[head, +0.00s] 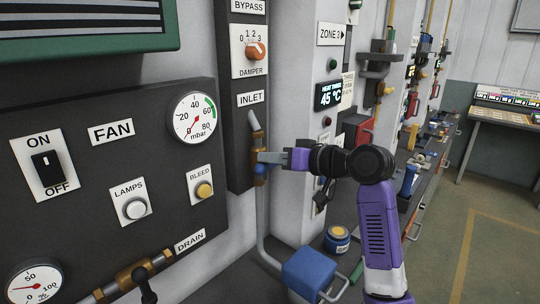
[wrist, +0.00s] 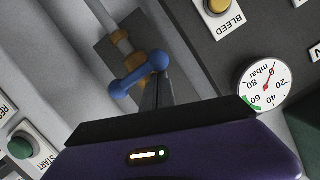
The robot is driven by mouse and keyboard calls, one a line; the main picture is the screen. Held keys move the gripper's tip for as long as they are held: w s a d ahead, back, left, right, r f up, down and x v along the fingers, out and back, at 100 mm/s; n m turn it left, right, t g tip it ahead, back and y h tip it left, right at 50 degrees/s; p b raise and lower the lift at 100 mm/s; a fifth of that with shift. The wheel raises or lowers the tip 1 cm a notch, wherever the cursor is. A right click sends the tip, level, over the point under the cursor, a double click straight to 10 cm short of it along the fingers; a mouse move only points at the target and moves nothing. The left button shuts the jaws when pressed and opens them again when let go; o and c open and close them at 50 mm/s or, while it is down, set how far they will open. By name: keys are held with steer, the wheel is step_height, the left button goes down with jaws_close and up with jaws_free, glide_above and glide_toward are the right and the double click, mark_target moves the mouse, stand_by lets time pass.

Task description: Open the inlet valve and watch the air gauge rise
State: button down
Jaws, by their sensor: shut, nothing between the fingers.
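The inlet valve has a brass body (head: 258,139) on a pipe below the INLET label (head: 250,98). Its blue handle (head: 261,169) is partly behind my fingers in the head view. In the wrist view the blue handle (wrist: 138,74) lies across the pipe, a knob at each end. My gripper (head: 266,157) is shut and empty, its fingertips (wrist: 158,80) at the handle's right-hand knob in the wrist view; I cannot tell whether they touch. The round mbar air gauge (head: 193,117) has its red needle near 0. It also shows upside down in the wrist view (wrist: 264,84).
The left panel carries a FAN switch (head: 47,167), a LAMPS button (head: 134,208) and a yellow BLEED button (head: 204,190). The orange DAMPER knob (head: 256,50) is above the valve. A blue box (head: 308,270) stands below my arm. Open floor lies at right.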

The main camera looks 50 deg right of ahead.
mark_target(265, 170)
steer(key=shift+a+f+n+b, duration=0.25)
steer(key=shift+n+b, duration=0.4)
steer(key=shift+n, duration=0.05)
steer(key=shift+a+f+n+h+b, duration=0.15)
steer(key=shift+f+n+h+b, duration=0.15)
steer(key=shift+n+b, duration=0.3)
steer(key=shift+a+f+n+h+b, duration=0.15)
steer(key=shift+n+h+b, duration=0.15)
steer(key=shift+n+b, duration=0.25)
steer(key=n+b, duration=0.1)
steer(key=f+n+h+b, duration=0.1)
steer(key=n+b, duration=0.1)
steer(key=shift+a+f+b, duration=0.15)
steer(key=shift+a+b, duration=0.1)
steer(key=shift+b, duration=0.05)
steer(key=n+b, duration=0.1)
steer(key=f+n+h+b, duration=0.1)
steer(key=n+b, duration=0.2)
steer(key=shift+f+t+h, duration=0.25)
steer(key=shift+t+h, duration=0.05)
steer(key=shift+h, duration=0.1)
steer(key=n+b, duration=0.2)
steer(key=n+h+b, duration=0.1)
steer(key=shift+d+f+t, duration=0.3)
steer(key=shift+f, duration=0.1)
steer(key=shift+d, duration=0.1)
